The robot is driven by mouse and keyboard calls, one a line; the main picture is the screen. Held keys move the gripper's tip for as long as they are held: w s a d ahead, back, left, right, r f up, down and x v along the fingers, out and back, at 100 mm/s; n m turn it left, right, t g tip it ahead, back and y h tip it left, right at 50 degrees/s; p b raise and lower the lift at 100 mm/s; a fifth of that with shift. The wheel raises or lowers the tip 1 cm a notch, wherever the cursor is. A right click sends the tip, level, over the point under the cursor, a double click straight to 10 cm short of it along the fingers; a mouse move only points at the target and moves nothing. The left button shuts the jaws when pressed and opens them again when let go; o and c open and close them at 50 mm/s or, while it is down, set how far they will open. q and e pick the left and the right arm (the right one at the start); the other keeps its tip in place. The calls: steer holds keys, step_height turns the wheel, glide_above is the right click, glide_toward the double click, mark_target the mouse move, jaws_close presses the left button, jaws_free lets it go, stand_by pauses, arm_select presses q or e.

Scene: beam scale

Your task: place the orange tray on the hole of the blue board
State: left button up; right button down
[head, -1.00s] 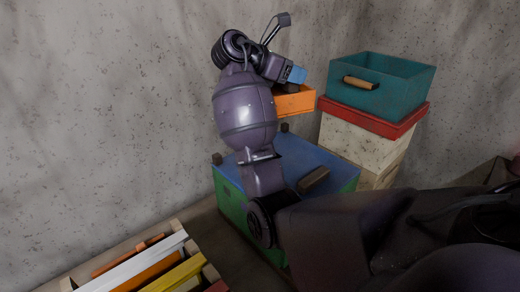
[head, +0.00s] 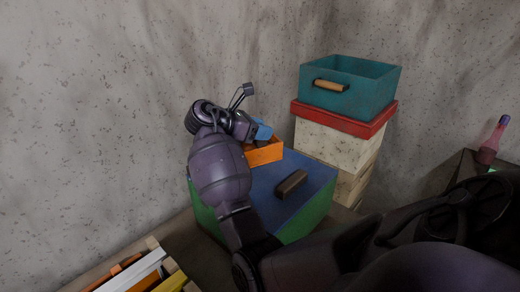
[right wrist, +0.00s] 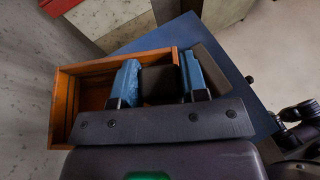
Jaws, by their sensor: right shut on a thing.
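The orange tray (head: 266,154) is at the back of the blue board (head: 262,192), low over its surface; I cannot tell whether it touches. The board is the blue top of a green box (head: 310,218). My right gripper (head: 261,136) is shut on the tray's dark grip block. In the right wrist view, the gripper's blue fingers (right wrist: 157,84) stand either side of that block, and the open tray (right wrist: 65,105) extends to the left. The board's hole is not visible; the tray and my arm cover part of the board. My left gripper is not in view.
A dark brown block (head: 291,184) is on the board, right of the tray. Behind stands a stack with cream boxes (head: 335,145), a red lid (head: 343,119) and a teal drawer (head: 365,92). A crate of coloured slats (head: 140,272) is at lower left. A concrete wall is close behind.

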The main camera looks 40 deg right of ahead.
mark_target(253, 147)
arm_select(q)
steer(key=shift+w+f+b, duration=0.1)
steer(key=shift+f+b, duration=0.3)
arm_select(e)
step_height(253, 147, down, 6)
steer(key=shift+r, duration=0.1)
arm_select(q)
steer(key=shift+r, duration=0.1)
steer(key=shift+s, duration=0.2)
arm_select(e)
steer(key=c, duration=0.6)
jaws_free()
steer(key=shift+f, duration=0.2)
steer(key=shift+c, duration=0.2)
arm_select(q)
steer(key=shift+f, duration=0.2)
arm_select(e)
steer(key=shift+a+r, duration=0.2)
steer(key=shift+r, duration=0.05)
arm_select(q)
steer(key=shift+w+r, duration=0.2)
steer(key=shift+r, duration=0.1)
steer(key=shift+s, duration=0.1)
arm_select(e)
steer(key=v, duration=1.1)
steer(key=shift+a, duration=0.3)
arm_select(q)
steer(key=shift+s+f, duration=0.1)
arm_select(e)
steer(key=shift+r, duration=0.15)
